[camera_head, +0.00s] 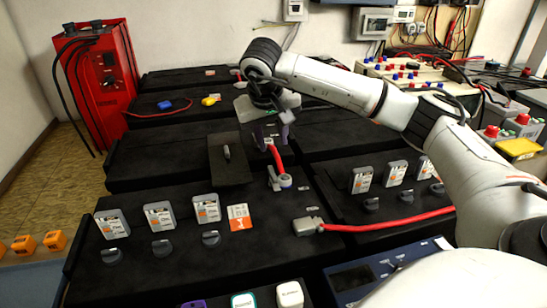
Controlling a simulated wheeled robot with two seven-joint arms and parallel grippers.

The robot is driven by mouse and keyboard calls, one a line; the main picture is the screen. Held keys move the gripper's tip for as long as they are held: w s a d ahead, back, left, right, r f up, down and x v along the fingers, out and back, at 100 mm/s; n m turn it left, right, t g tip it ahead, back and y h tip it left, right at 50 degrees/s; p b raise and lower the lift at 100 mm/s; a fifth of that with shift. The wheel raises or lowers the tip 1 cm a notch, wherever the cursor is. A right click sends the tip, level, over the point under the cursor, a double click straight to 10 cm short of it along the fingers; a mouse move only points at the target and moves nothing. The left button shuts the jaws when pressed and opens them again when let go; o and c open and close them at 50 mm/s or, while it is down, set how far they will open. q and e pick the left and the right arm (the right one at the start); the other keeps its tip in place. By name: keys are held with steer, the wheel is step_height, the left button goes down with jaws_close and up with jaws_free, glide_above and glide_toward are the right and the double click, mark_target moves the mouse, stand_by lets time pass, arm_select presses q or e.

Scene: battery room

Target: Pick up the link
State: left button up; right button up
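The link (278,161) is a short red cable with grey metal ends, on the black battery top near the middle of the view. Its near end is a grey clamp with a bluish-white round part. My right gripper (272,137) reaches in from the right and points down over the link's far end. Its two purplish fingers are apart, one on either side of that end. I cannot tell whether either finger touches it. The far end is partly hidden by the gripper. My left gripper is not in view.
A black plate with a small grey post (227,153) is left of the link. Grey labelled blocks (207,209) stand in front. A red cable (392,223) with a grey clamp (308,225) lies nearer. A red charger cabinet (98,85) stands at back left.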

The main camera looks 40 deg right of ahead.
mark_target(275, 152)
steer(key=b+x, duration=0.1)
steer(key=x, duration=0.4)
steer(key=shift+s+d+f, duration=0.1)
steer(key=shift+d+f, duration=0.05)
steer(key=shift+f, duration=0.15)
jaws_close()
